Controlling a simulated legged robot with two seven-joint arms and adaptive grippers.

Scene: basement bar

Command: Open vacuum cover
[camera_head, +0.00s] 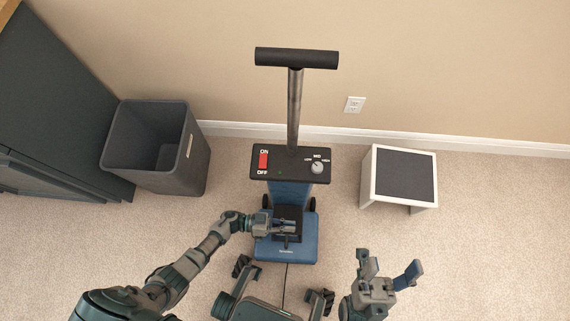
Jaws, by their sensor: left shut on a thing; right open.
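A blue upright vacuum (303,247) stands on the carpet in the middle, with a grey pole and a black T-handle (296,58) at the top. Its black control panel (290,166) has a red ON/OFF switch (263,160) and a grey dial (317,168). A black cover (288,213) sits low on the blue body. My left gripper (290,227) reaches in from the left and is shut at this cover's lower part; its fingers hide the contact. My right gripper (391,268) is open and empty, to the right of the vacuum and apart from it.
A dark open bin (190,165) stands at the left beside a dark cabinet (60,100). A small white-framed stool with a dark top (404,176) stands at the right. A wall with an outlet (354,104) is behind. Carpet is clear at the lower right.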

